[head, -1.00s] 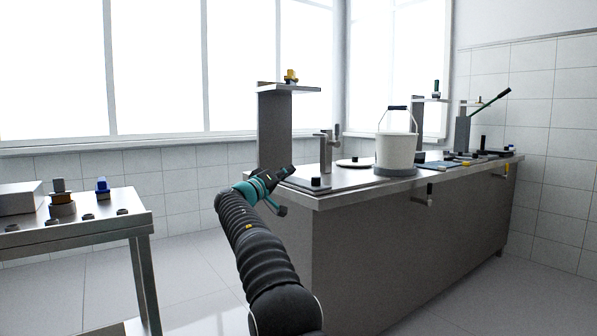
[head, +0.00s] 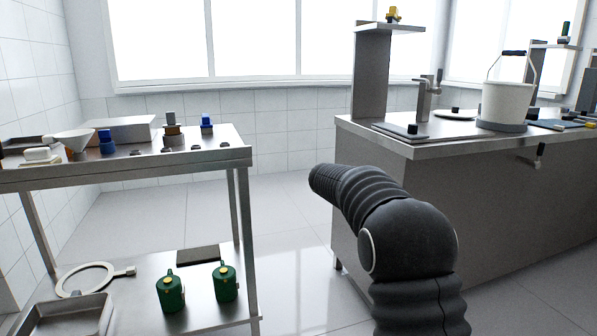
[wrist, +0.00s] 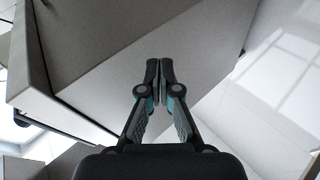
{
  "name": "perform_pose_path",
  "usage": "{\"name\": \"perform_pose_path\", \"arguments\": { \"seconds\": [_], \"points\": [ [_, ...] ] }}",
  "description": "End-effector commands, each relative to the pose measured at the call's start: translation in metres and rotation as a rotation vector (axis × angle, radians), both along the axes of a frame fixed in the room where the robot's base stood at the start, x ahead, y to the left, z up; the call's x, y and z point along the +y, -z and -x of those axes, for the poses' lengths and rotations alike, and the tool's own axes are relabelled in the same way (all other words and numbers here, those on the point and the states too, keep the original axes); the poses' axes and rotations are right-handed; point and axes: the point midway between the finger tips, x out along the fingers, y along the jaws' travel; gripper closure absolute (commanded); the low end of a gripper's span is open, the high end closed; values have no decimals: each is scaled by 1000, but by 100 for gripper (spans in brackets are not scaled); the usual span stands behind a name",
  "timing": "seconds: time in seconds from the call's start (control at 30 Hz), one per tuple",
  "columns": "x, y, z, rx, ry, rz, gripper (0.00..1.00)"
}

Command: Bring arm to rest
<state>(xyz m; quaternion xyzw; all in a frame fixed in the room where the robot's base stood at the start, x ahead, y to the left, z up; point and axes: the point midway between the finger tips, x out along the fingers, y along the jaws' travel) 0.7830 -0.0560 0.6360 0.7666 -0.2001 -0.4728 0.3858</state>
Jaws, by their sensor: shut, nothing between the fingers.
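My arm (head: 405,236) reaches up from the bottom of the head view and bends to the left, in front of the steel counter (head: 465,215). My gripper is out of sight in the head view, hidden behind my own arm or turned away. In the wrist view my gripper (wrist: 159,82) has its two fingertips together, with nothing between them. The grey side of a counter or cabinet (wrist: 100,60) lies beyond the fingers. I cannot tell how far the fingertips are from it.
A steel cart (head: 245,155) stands at left with blue-topped pieces on top and two green canisters (head: 171,291) on its lower shelf. A white bucket (head: 505,102) stands on the counter. Clear floor (head: 295,225) lies between cart and counter.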

Motion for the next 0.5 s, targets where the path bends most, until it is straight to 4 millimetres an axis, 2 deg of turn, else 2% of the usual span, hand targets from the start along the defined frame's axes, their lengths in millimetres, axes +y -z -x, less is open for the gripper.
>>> {"name": "perform_pose_path", "arguments": {
  "seconds": [0.03,0.1,0.5],
  "points": [
    [1,0,25,40,0,-51,100],
    [5,6,58,92,-3,-124,100],
    [32,13,243,238,17,-500,100]
  ]
}}
